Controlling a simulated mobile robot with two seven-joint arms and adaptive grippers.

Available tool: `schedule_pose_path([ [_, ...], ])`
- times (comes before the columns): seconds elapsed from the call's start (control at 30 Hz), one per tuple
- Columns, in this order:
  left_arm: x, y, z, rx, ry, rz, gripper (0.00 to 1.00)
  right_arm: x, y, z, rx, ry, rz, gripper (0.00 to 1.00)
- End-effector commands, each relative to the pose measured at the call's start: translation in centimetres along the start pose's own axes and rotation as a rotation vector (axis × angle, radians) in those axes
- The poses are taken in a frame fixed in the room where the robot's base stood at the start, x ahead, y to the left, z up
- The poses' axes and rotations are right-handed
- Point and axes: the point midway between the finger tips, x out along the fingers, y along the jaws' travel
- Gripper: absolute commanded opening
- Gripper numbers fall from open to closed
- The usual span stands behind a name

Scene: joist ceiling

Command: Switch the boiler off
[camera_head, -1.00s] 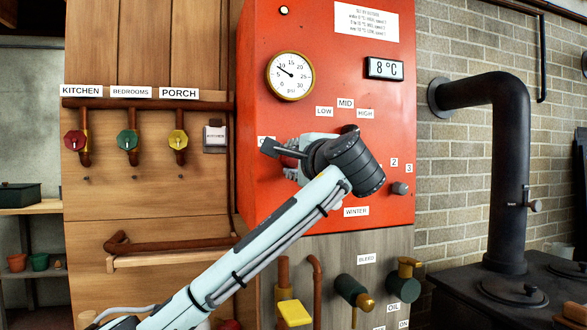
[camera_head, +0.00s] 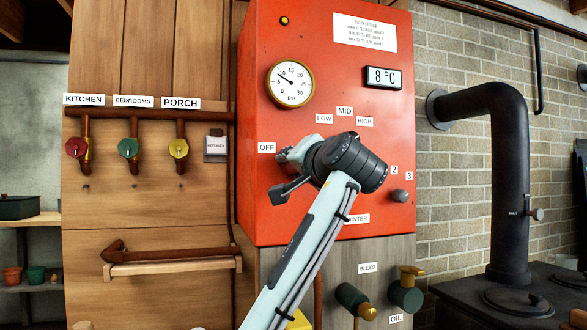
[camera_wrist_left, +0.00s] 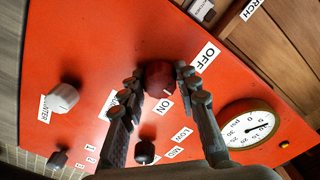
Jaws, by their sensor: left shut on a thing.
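The boiler (camera_head: 330,70) is a red cabinet in the middle of the head view. Its round red knob (camera_wrist_left: 159,78) shows in the wrist view, between the OFF label (camera_wrist_left: 206,57) and the ON label (camera_wrist_left: 164,107). A small pale mark on the knob appears to face the ON side, though it is hard to read. My left gripper (camera_head: 284,170) is at the panel below the OFF label, and its fingers are shut on either side of this knob. In the head view the gripper and wrist hide the knob. My right gripper is in neither view.
A grey-white knob (camera_wrist_left: 63,97) and a dark knob (camera_wrist_left: 145,152) sit near the gripper. A dial gauge (camera_head: 290,83), an 8 °C display (camera_head: 383,77) and an amber lamp (camera_head: 284,20) are higher up. Pipe valves (camera_head: 128,148) stand left; a stove pipe (camera_head: 508,180) stands right.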

Motion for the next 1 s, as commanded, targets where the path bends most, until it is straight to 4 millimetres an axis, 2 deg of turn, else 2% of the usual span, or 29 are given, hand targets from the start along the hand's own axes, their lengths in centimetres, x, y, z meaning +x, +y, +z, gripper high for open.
schedule_pose_path([
  [0.3,0.00,0.15,0.12,-0.096,-0.003,0.002,0.02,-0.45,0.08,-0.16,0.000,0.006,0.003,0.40],
  [0.77,-0.01,0.15,0.09,-0.109,-0.003,0.003,0.02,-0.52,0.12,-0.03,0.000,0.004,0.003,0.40],
  [0.8,-0.01,0.15,0.09,-0.109,-0.003,0.003,0.32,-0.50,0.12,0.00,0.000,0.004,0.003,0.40],
  [0.97,-0.01,0.12,0.06,-0.109,-0.002,0.002,0.52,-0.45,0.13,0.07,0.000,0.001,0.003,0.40],
  [1.0,-0.01,0.11,0.05,-0.108,-0.002,0.002,0.53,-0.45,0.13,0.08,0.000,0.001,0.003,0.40],
])
